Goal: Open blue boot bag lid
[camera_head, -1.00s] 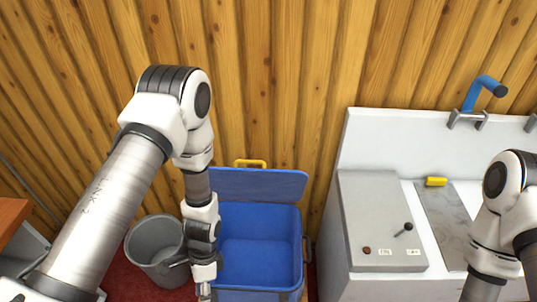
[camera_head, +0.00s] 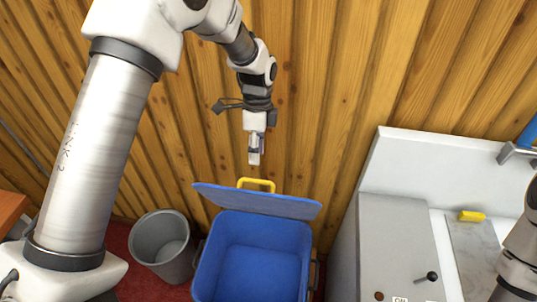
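The blue boot bag (camera_head: 253,277) stands open on the floor against the wooden wall, its empty inside showing. Its blue lid (camera_head: 258,202) is raised along the back edge and leans toward the wall. A yellow handle (camera_head: 256,184) shows behind the lid. My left gripper (camera_head: 254,158) points down above the lid and handle, apart from both in the picture. Its fingers look narrow from this side, so I cannot tell whether they are open or shut.
A grey bucket (camera_head: 163,248) stands just left of the bag on the red floor. A grey-white counter (camera_head: 396,240) with a black lever (camera_head: 431,277) and a yellow block (camera_head: 471,216) stands to the right. The wooden wall (camera_head: 325,110) is close behind.

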